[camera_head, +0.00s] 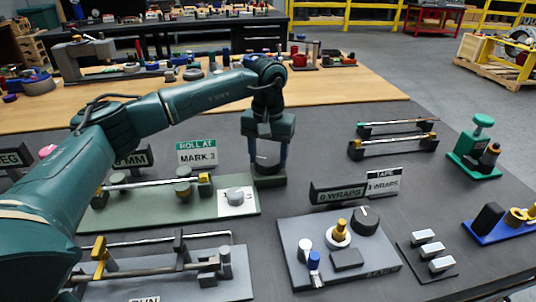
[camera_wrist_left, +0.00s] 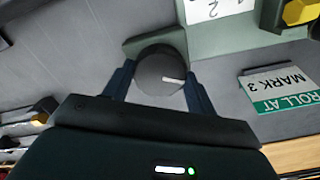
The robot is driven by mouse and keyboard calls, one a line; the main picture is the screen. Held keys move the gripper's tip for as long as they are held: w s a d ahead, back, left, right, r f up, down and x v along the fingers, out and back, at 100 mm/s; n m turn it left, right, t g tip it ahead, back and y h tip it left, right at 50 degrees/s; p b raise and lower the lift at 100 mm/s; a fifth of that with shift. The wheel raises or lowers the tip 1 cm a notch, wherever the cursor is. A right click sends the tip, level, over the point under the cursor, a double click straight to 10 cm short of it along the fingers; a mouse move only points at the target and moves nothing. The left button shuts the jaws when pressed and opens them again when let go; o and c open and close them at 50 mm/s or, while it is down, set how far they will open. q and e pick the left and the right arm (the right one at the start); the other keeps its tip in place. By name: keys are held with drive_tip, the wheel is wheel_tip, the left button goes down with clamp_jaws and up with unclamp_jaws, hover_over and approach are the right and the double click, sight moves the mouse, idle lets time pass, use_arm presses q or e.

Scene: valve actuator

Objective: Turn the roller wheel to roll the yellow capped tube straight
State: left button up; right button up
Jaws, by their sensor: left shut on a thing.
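The roller wheel is a dark round knob with a white pointer line (camera_wrist_left: 160,72), on a dark green block (camera_head: 270,181) at the right end of the green roller base (camera_head: 130,215). My left gripper (camera_head: 268,160) points down over it; its two fingers are shut on the wheel's sides. It also shows in the wrist view (camera_wrist_left: 160,85). The tube (camera_head: 150,184) lies across the roller stands on the base, with a yellow cap (camera_head: 204,178) at its right end; the cap also shows in the wrist view (camera_wrist_left: 302,11). My right gripper is not in view.
A green and white sign (camera_head: 197,154) reads "ROLL AT MARK 3". A grey tape panel (camera_head: 340,255) stands at front right, a bending fixture (camera_head: 165,272) at front left.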

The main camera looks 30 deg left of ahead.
sight(268, 159)
use_arm(q)
drive_tip(key=shift+r, duration=0.1)
idle(0.5)
drive_tip(key=o, duration=1)
wheel_tip(268, 159, up, 13)
idle(0.4)
